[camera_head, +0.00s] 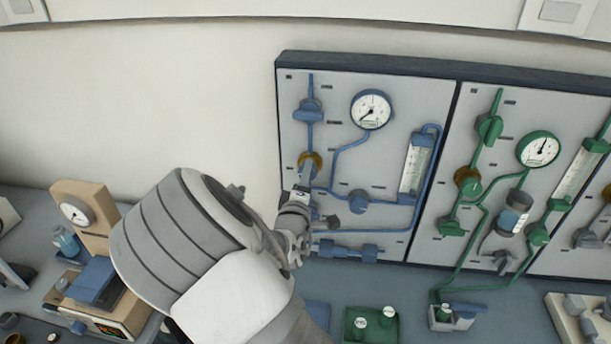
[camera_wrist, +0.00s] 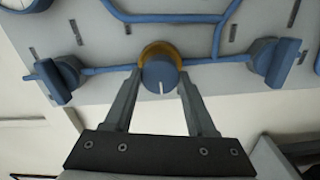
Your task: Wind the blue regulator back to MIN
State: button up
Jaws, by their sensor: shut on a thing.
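The blue regulator (camera_wrist: 160,76) is a round blue knob with a white pointer line and a brass collar behind it. In the wrist view it sits between the two fingers of my gripper (camera_wrist: 158,82), which is shut on it. The white line points toward the bottom of the wrist view. In the head view the regulator's brass collar (camera_head: 311,158) shows on the left panel, and my gripper (camera_head: 307,172) reaches it from below. The blue gauge (camera_head: 371,109) is up and right of it, its needle at lower left. I cannot read a MIN mark.
On the blue panel (camera_head: 406,99) are an upper blue valve (camera_head: 309,111), a lower blue valve (camera_head: 358,202) and a flow tube (camera_head: 415,164). A green-piped panel (camera_head: 520,107) adjoins on the right. A scale-like device (camera_head: 94,215) and green tray (camera_head: 370,325) are on the bench.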

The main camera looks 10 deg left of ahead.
dwell(0.3)
jog(key=o, duration=1.4)
jog(key=s, duration=0.5)
jog(key=s+b, duration=0.1)
jog(key=s, duration=0.5)
jog(key=s+d, duration=0.1)
jog(key=s, duration=0.5)
jog(key=shift+s, duration=0.2)
